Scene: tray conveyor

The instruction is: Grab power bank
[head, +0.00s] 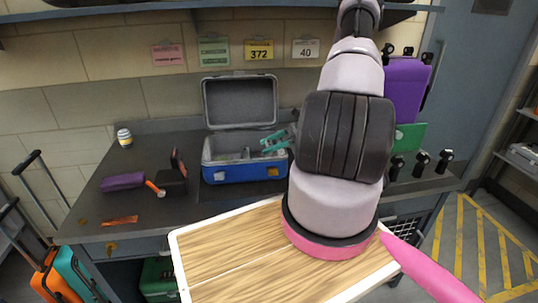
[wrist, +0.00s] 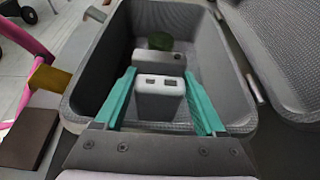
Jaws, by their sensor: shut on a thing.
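My arm hides part of that area, and I cannot make out the power bank there.
A grey block (wrist: 151,58) and a green round thing (wrist: 160,41) lie inside the case. A purple block (head: 123,182), a dark box (head: 172,182) and a striped jar (head: 125,138) are on the counter's left. A wooden tray (head: 215,265) is in front, its visible top empty.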

